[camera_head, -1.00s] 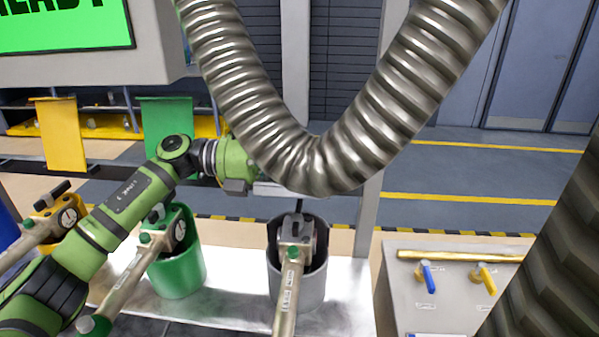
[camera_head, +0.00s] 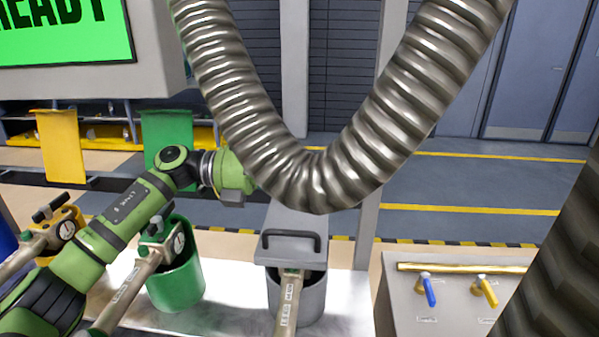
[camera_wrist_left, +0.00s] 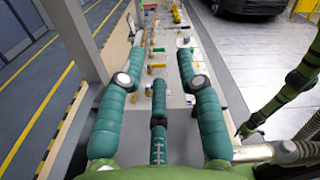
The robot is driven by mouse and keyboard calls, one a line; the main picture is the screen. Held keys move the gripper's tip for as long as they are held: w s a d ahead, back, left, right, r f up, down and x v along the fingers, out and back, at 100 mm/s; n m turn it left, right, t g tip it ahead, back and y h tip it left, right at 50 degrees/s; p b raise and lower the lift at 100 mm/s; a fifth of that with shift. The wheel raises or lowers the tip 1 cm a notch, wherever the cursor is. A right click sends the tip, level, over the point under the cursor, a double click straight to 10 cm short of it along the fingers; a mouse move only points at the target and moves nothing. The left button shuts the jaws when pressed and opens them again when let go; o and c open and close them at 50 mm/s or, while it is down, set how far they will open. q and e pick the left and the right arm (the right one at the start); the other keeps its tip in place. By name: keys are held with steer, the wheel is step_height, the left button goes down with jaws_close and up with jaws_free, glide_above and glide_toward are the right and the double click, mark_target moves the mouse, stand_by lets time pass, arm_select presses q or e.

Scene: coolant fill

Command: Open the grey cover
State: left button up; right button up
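The grey cover (camera_head: 292,228), a flat panel with a black handle (camera_head: 290,238) at its near edge, lies over the top of the grey bucket (camera_head: 297,303) in the head view. A metal nozzle (camera_head: 288,308) sticks out from under its near edge. The hanging ribbed hose hides part of the cover's far side. My left arm reaches in from the left, and its hand is hidden behind the hose in the head view. In the left wrist view my left gripper (camera_wrist_left: 160,58) has its teal fingers spread, with nothing between them.
The ribbed hose (camera_head: 310,175) hangs close in front. The green cover (camera_head: 168,140) and yellow cover (camera_head: 58,143) hang down behind the bench. A green bucket (camera_head: 178,283) stands at left, and a valve box (camera_head: 450,300) at right. A screen reading READY (camera_head: 65,30) is upper left.

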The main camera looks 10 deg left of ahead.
arm_select(q)
steer(key=a, duration=1.1)
steer(key=shift+a, duration=0.35)
